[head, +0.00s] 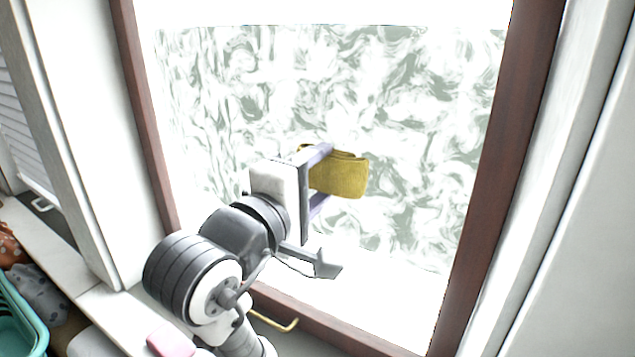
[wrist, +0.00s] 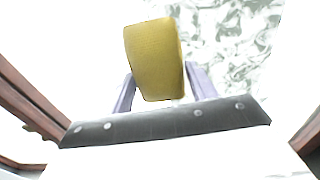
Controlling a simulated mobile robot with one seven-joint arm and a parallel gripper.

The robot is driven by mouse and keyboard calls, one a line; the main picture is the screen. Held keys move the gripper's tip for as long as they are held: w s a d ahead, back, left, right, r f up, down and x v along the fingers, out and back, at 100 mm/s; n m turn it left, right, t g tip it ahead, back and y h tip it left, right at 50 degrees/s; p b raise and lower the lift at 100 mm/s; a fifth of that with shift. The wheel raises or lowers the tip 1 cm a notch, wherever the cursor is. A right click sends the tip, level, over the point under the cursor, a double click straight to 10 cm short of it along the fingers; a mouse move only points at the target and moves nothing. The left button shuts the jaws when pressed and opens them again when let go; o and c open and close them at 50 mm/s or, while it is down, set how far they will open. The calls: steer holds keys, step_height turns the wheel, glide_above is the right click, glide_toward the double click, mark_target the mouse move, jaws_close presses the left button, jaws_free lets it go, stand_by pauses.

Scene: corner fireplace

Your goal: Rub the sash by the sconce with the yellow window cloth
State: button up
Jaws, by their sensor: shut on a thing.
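The yellow window cloth (head: 343,176) is folded into a thick pad and held between the purple fingers of my gripper (head: 320,182). In the wrist view the cloth (wrist: 154,58) sits between the two fingers (wrist: 158,90) and sticks out past them. The sash (head: 492,170) is a large pane in a dark reddish-brown wooden frame, its glass covered with whitish swirled smears. The cloth is in front of the middle of the pane; I cannot tell whether it touches the glass. No sconce shows in either view.
A brass handle (head: 274,322) sits at the bottom of the frame. A pink block (head: 171,341) lies on the white ledge at lower left. A teal basket (head: 22,318) stands at the left edge. White walls flank the window on both sides.

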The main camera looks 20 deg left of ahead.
steer(key=shift+w+a+f, duration=0.1)
steer(key=shift+f, duration=0.5)
steer(key=shift+w+a+p, duration=0.15)
steer(key=shift+a+p, duration=0.05)
steer(key=shift+p, duration=0.2)
steer(key=w+a+f+p, duration=0.1)
steer(key=w+a+p, duration=0.1)
steer(key=a, duration=0.9)
steer(key=shift+w+p, duration=0.15)
steer(key=shift+p, duration=0.75)
steer(key=shift+s+a+r+p, duration=0.15)
steer(key=shift+s+p, duration=0.5)
steer(key=shift+s, duration=0.8)
steer(key=shift+s+a+r+p, duration=0.1)
steer(key=shift+s+a+p, duration=0.15)
steer(key=shift+s+p, duration=0.8)
steer(key=shift+s+b, duration=0.35)
steer(key=shift+s, duration=0.1)
